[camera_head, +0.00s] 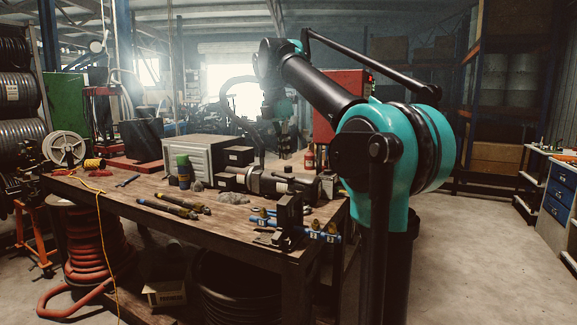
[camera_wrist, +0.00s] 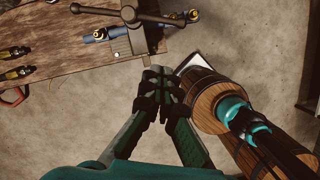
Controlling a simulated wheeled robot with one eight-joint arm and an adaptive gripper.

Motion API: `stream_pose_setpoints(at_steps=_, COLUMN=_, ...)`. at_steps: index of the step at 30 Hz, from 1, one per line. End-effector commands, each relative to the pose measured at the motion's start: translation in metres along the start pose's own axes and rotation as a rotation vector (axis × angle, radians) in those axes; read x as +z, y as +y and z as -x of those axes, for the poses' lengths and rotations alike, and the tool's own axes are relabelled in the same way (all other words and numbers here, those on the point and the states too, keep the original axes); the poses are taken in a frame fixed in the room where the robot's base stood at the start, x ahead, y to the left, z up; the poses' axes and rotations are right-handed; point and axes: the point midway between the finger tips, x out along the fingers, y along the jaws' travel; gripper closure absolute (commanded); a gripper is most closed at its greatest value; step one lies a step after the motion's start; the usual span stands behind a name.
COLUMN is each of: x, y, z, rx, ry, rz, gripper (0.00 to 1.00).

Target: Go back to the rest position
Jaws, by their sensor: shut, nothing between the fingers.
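My gripper (camera_wrist: 160,84) is shut and empty in the middle of the wrist view, its fingertips pressed together. It hangs over bare floor just off the edge of the wooden workbench. In the head view my gripper (camera_head: 287,150) hangs down from the folded arm above the bench's right part, small and dark. No object shows between its fingers. The arm rises from the right and bends high above the bench.
A red cabinet (camera_head: 343,92) stands behind. Floor (camera_head: 470,255) at right is clear.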

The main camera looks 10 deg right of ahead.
Motion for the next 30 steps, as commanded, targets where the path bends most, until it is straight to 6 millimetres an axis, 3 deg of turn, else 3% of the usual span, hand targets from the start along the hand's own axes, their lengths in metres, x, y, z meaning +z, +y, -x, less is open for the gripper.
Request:
stream_pose_setpoints(at_steps=5, x=0.000, y=0.000, z=0.007, rx=0.002, ry=0.001, rz=-0.014, gripper=1.00)
stream_pose_setpoints(at_steps=8, x=-0.002, y=-0.001, z=-0.009, rx=0.012, ry=0.007, rz=-0.093, gripper=1.00)
stream_pose_setpoints(at_steps=10, x=-0.004, y=-0.003, z=-0.033, rx=0.027, ry=0.014, rz=-0.194, gripper=1.00)
stream_pose_setpoints(at_steps=14, x=-0.013, y=-0.013, z=-0.093, rx=0.060, ry=0.039, rz=-0.457, gripper=1.00)
stream_pose_setpoints(at_steps=20, x=-0.037, y=-0.046, z=-0.192, rx=0.106, ry=0.093, rz=-0.887, gripper=1.00)
stream_pose_setpoints(at_steps=26, x=-0.074, y=-0.101, z=-0.287, rx=0.138, ry=0.168, rz=-1.317, gripper=1.00)
stream_pose_setpoints(at_steps=30, x=-0.107, y=-0.148, z=-0.348, rx=0.150, ry=0.231, rz=-1.614, gripper=1.00)
